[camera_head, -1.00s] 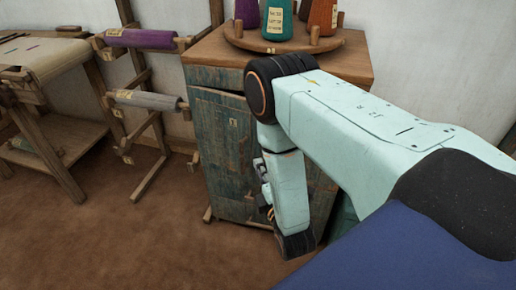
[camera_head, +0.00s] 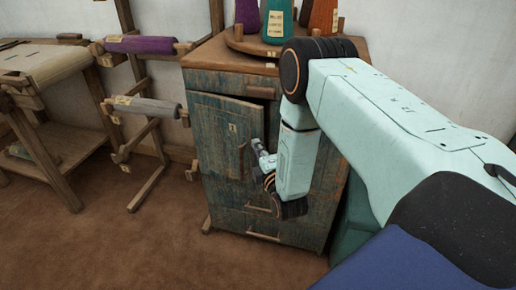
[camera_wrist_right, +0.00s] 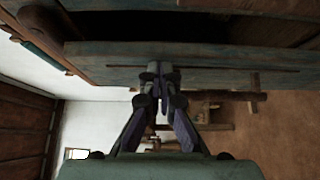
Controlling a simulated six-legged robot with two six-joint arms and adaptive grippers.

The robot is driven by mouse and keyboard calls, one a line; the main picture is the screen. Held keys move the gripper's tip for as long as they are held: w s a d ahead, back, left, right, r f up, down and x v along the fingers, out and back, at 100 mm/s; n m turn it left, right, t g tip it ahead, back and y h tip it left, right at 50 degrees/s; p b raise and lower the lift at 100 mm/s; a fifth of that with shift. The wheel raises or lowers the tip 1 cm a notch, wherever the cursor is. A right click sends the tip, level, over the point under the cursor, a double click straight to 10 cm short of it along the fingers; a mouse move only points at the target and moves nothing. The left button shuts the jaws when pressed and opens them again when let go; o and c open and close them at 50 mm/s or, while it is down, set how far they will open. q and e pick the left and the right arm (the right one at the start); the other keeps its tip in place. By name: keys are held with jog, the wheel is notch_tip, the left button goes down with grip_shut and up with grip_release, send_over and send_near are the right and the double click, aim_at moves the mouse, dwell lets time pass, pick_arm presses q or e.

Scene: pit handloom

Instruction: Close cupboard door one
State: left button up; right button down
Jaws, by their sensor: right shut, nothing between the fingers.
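The cupboard (camera_head: 225,78) is a worn blue-green wooden cabinet with a brown top. Its door (camera_head: 215,140) has a small numbered tag and a dark upright handle. The door stands slightly ajar, with a dark gap along its top. My right gripper (camera_head: 257,148) is shut and empty at the door's free side, close to the handle. In the right wrist view the shut fingertips (camera_wrist_right: 156,72) meet or nearly meet the door panel (camera_wrist_right: 105,62), with a dark opening beyond it. I cannot tell if they touch. My left gripper is not in view.
Cone-shaped spools (camera_head: 277,20) stand on a round wooden stand on the cupboard top. Drawers (camera_head: 262,222) lie below the door. A wooden rack with a purple roll (camera_head: 140,44) and a loom frame stand to the left. The brown floor (camera_head: 120,240) in front is clear.

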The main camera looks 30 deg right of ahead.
aim_at(262, 140)
jog(key=shift+d, duration=0.1)
jog(key=d, duration=0.1)
jog(key=w+d+p, duration=0.1)
jog(key=shift+w+d, duration=0.1)
jog(key=shift+d, duration=0.3)
jog(key=shift+a, duration=0.1)
jog(key=shift+f, duration=0.1)
